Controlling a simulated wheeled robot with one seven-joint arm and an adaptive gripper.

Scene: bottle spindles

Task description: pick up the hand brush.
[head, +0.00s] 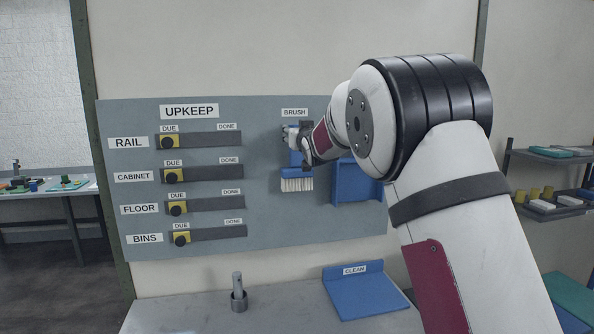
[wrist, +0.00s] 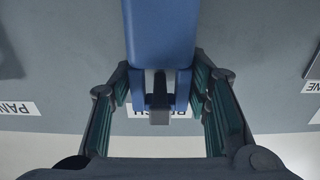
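The hand brush hangs on the grey board under the BRUSH label, with its blue head and pale bristles (head: 296,184) pointing down. My gripper (head: 297,136) is at the upper part of its handle, which it partly hides in the head view. In the wrist view, the blue handle (wrist: 160,35) lies between the two fingers of my gripper (wrist: 163,85). The fingers stand on either side of it, open, with narrow gaps beside its forked end. A dark peg (wrist: 159,100) shows in that fork.
A blue holder (head: 357,183) is on the board just right of the brush. Labelled sliders (head: 203,175) line the board's left side. Below, the bench holds a metal post (head: 238,290) and a blue CLEAN tray (head: 362,293). Shelves (head: 552,155) stand at the right.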

